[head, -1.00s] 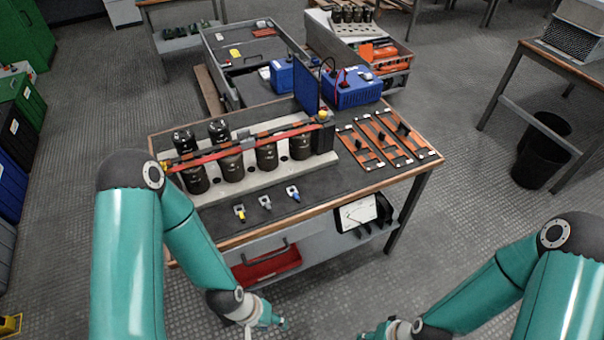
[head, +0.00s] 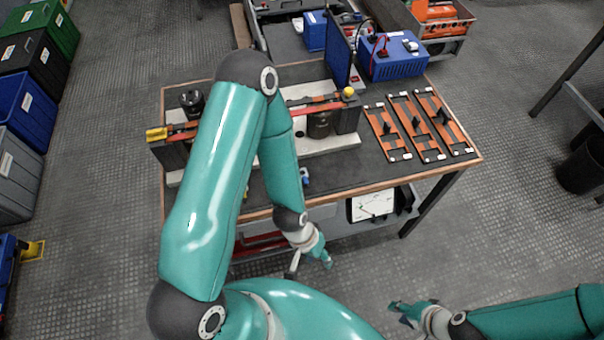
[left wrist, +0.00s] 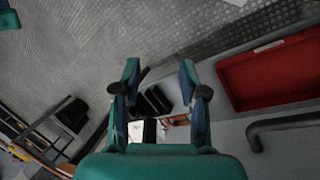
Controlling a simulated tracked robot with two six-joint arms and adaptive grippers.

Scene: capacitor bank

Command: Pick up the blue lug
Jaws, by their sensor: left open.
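The blue lug (head: 304,176) shows as a small blue and light piece on the dark table top, near its front edge, just right of my left arm. My left gripper (head: 311,266) hangs in front of the table's front edge, nearer to me than the lug and apart from it. In the left wrist view my left gripper (left wrist: 160,72) is open, with nothing between its fingertips. The lug cannot be made out there. My right gripper (head: 398,312) is over the floor at the lower right; its finger opening is too small to judge.
The workbench (head: 425,178) holds the capacitor bank (head: 320,123), partly hidden by my left arm, and several orange-and-black strips (head: 420,127). A blue box (head: 395,57) stands at the back. A white-faced meter (head: 372,204) sits below the top. A red tray (left wrist: 270,73) shows in the left wrist view.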

